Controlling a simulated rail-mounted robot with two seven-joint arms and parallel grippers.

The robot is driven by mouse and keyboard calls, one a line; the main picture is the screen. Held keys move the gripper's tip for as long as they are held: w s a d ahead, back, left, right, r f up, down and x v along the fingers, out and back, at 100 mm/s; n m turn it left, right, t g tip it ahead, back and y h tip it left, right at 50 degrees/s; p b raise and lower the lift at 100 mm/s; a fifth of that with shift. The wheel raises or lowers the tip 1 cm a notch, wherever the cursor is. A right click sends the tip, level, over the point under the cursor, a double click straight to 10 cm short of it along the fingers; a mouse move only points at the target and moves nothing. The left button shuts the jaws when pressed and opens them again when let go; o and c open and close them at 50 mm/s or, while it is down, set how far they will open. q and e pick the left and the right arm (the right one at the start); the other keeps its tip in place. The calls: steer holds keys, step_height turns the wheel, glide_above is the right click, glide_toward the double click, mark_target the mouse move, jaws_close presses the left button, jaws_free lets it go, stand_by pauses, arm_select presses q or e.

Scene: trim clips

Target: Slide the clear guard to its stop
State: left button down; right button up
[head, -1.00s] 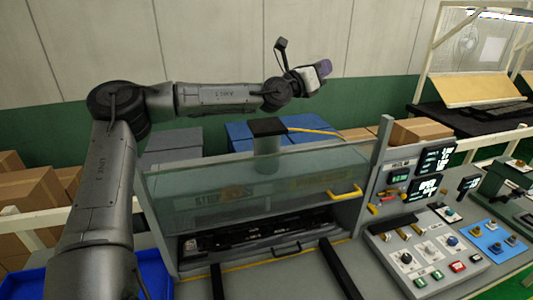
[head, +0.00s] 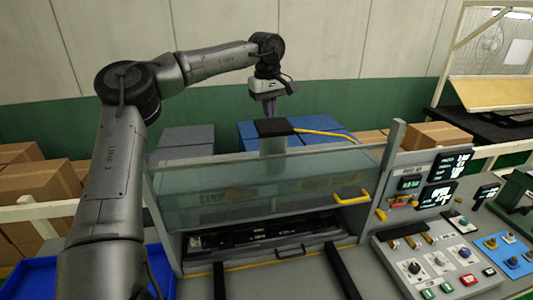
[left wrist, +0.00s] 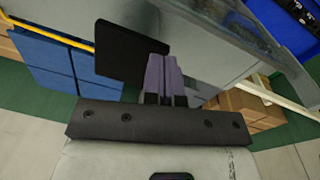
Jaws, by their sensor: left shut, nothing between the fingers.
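The clear guard (head: 255,185) is a see-through panel with a yellow handle (head: 351,197) near its lower right. It stands across the front of the grey fixture, above a slot holding a dark part (head: 255,235). My left gripper (head: 269,108) points down behind the guard, just above the black-topped post (head: 275,128), far from the handle. Its purple fingers are together and empty in the left wrist view (left wrist: 162,75). Whether they touch the post top I cannot tell. My right gripper is not in view.
A control panel (head: 445,262) with buttons and lit displays stands right of the fixture. A blue tray (head: 165,270) lies at the lower left. Blue boxes (head: 245,130) and cardboard boxes (head: 440,135) stand behind. A yellow hose (head: 325,133) runs from the post top.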

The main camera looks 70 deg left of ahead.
arm_select(q)
steer(key=f+m+p, duration=0.1)
steer(key=f, duration=0.3)
steer(key=f+p, duration=0.1)
steer(key=f, duration=0.4)
steer(key=s+f+m, duration=0.1)
steer(key=f, duration=0.4)
steer(key=shift+d+m+g+p, duration=0.2)
steer(key=shift+m+g+p, duration=0.1)
steer(key=shift+g+p, duration=0.1)
steer(key=shift+f, duration=0.1)
step_height(320, 180, down, 8)
steer(key=b, duration=0.4)
steer(key=shift+f, duration=0.1)
